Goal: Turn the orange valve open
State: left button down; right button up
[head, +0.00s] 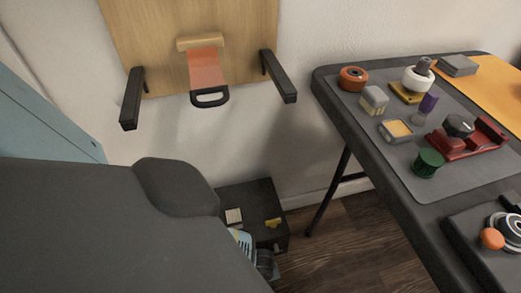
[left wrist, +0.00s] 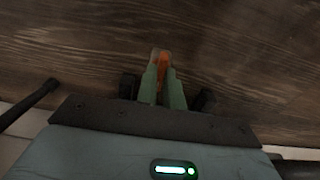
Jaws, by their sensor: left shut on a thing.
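In the left wrist view my left gripper (left wrist: 162,88) has its two green fingers closed on an upright orange piece (left wrist: 162,63). I take this piece to be the orange valve; only its upper part shows between and beyond the fingertips, and how far it is turned cannot be told. Dark wood grain fills the background behind it. My right gripper is in neither view.
A wooden board (head: 150,40) on the wall carries a translucent orange strip (head: 206,70) with a black handle, between two black bars. A dark box (head: 262,200) stands on the floor. The table (head: 345,125) at right holds several small parts. Some floor beside its leg is clear.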

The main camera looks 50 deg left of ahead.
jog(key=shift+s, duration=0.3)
pick_arm(q)
jog(key=c, duration=1.5)
grip_release()
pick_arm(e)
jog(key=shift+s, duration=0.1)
